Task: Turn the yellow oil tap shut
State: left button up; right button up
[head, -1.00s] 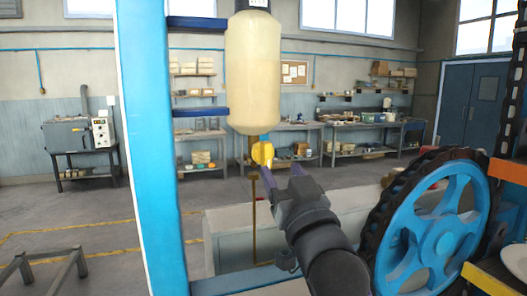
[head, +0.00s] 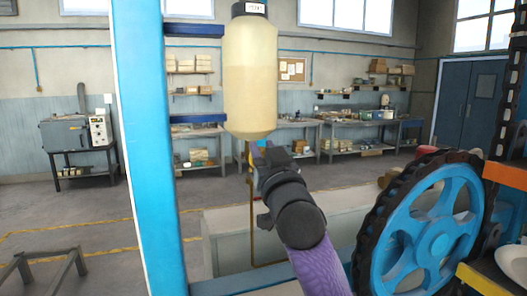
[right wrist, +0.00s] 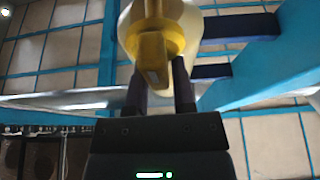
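The yellow oil tap (right wrist: 152,50) shows in the right wrist view, below the pale oil bottle (head: 250,85). Its flat handle points down the picture, toward my gripper. My right gripper (right wrist: 160,82) is open, with one dark finger on each side of the handle. A gap shows between the handle and the right-hand finger; whether the left-hand finger touches is unclear. In the head view my right gripper (head: 262,152) is just under the bottle and hides the tap. My left gripper is not in view.
A blue post (head: 148,150) with two brackets stands left of the bottle. A thin brown pipe (head: 252,215) runs down below it. A blue wheel with a dark chain (head: 425,235) is close on the right. A pale box-like block (head: 225,240) lies behind.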

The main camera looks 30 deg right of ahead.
jog(key=shift+f, duration=0.1)
grip_shut()
jog(key=shift+w+a+n+y+p, duration=0.15)
jog(key=shift+n+y+p, duration=0.55)
jog(key=shift+n, duration=0.4)
jog(key=n+p, duration=0.1)
jog(key=n+y+p, duration=0.1)
jog(key=n, duration=0.1)
jog(key=shift+a+n+y, duration=0.2)
jog(key=shift+n+y, duration=0.1)
jog(key=shift+a+f+n+g+y+p, duration=0.3)
jog(key=shift+n+g+y+p, duration=0.5)
jog(key=shift+n+p, duration=1.8)
jog(key=shift+a+f+n+g+y+p, duration=0.1)
jog(key=shift+f+n+g+y+p, duration=0.45)
jog(key=shift+n+p, duration=2.1)
jog(key=shift+a+f+n+g+y+p, duration=0.2)
jog(key=shift+n+g+y+p, duration=0.75)
jog(key=shift+n+p, duration=1.65)
jog(key=shift+n+b, duration=0.5)
jog(key=shift+n, duration=0.05)
